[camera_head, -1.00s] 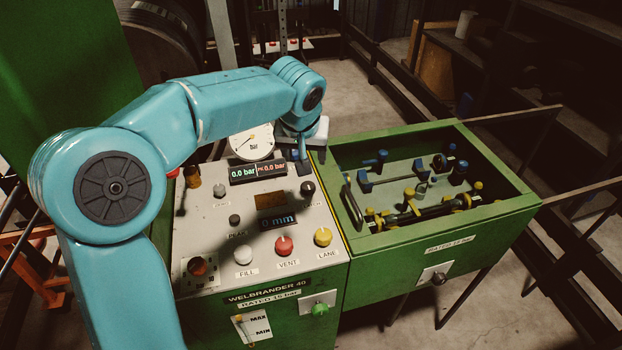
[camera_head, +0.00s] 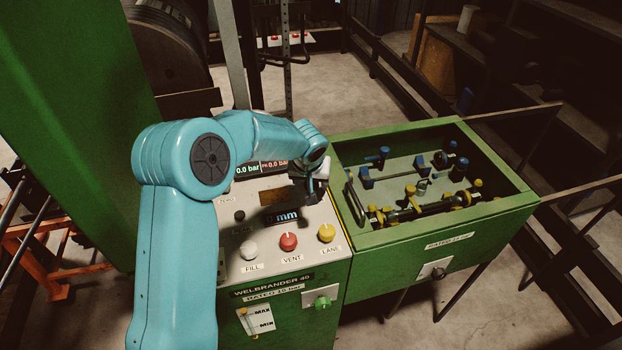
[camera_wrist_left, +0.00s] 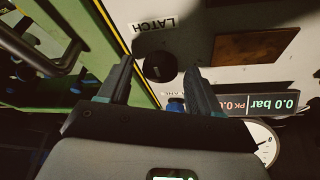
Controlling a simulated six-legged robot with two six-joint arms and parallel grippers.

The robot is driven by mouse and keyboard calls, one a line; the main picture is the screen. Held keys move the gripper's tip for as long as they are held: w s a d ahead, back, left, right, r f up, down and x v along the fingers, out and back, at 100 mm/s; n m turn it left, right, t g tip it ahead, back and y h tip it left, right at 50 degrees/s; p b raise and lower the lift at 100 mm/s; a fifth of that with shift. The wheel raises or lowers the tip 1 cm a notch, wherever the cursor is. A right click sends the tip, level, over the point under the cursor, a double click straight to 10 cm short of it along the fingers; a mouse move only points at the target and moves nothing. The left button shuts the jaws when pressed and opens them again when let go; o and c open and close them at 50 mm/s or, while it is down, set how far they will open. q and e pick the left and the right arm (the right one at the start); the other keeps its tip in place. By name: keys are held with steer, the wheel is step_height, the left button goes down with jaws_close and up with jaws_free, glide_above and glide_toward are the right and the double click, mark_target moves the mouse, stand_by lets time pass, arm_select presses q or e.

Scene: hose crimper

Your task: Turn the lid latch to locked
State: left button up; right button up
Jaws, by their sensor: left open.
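The latch is a round dark knob (camera_wrist_left: 160,68) on the pale panel, beside the label LATCH (camera_wrist_left: 155,24) in the left wrist view. My left gripper (camera_wrist_left: 158,80) is open, its two dark fingers pointing at the knob with one on each side. I cannot tell whether they touch it. In the head view my left gripper (camera_head: 309,190) is over the panel's right edge and hides the knob. The knob's turned position is not clear. The green test box (camera_head: 440,233) has a dark handle (camera_head: 355,204) at its left edge. My right gripper is not in view.
The panel carries a white FILL knob (camera_head: 249,250), a red VENT knob (camera_head: 289,241) and a yellow LANE knob (camera_head: 326,233) near the gripper. A gauge (camera_wrist_left: 264,143) shows in the left wrist view.

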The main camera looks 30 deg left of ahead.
arm_select(q)
steer(key=shift+a, duration=0.15)
steer(key=shift+w+f, duration=0.1)
steer(key=shift+f, duration=0.05)
steer(key=shift+c, duration=0.3)
steer(key=shift+w, duration=0.15)
steer(key=c, duration=1)
steer(key=shift+o, duration=0.2)
